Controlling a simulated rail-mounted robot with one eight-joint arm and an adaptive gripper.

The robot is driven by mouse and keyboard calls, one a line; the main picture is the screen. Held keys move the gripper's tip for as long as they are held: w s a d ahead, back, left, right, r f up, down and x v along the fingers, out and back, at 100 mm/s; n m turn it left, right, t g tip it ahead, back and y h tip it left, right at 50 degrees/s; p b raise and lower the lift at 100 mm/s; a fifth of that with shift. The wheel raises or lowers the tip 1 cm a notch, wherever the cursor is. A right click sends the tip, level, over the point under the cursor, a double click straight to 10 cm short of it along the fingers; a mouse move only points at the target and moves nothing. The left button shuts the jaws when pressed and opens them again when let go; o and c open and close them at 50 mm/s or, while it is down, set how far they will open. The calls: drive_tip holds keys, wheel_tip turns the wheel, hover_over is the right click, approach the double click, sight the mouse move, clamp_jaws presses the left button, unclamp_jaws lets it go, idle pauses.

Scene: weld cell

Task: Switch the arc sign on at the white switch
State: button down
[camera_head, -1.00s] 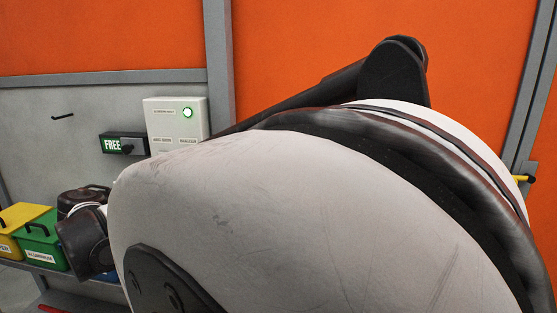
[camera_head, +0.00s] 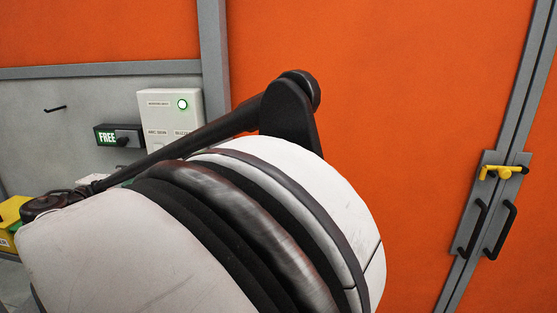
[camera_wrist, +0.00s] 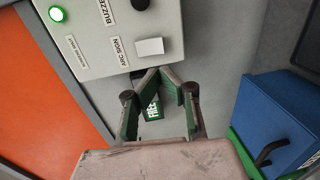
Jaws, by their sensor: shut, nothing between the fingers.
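The control box (camera_head: 154,100) is on the wall in the head view, with a lit green lamp (camera_head: 182,104). In the wrist view the box (camera_wrist: 88,45) appears turned on its side. The white switch (camera_wrist: 150,47) sits beside the ARC SIGN label on its face. My gripper (camera_wrist: 166,71) is shut and empty, its fingertips close below the switch in the picture; I cannot tell whether they touch the box. The arc sign (camera_head: 107,137) reads FREE in green; it also shows between the fingers in the wrist view (camera_wrist: 153,109).
A dark second switch (camera_wrist: 140,4) is by the BUZZER label. A blue bin (camera_wrist: 270,115) stands at right in the wrist view. A yellow bin (camera_head: 12,212) is at left in the head view. Orange doors with dark handles (camera_head: 500,230) and a yellow latch (camera_head: 502,173) are at right.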

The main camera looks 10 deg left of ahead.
sight(160, 161)
drive_tip(key=w, duration=0.3)
drive_tip(key=w+f+p, duration=0.1)
drive_tip(key=w, duration=0.3)
drive_tip(key=w+a, duration=0.1)
drive_tip(key=w, duration=0.3)
drive_tip(key=shift+w+a+f, duration=0.1)
drive_tip(key=shift+w+f, duration=0.05)
drive_tip(key=shift+f, duration=0.05)
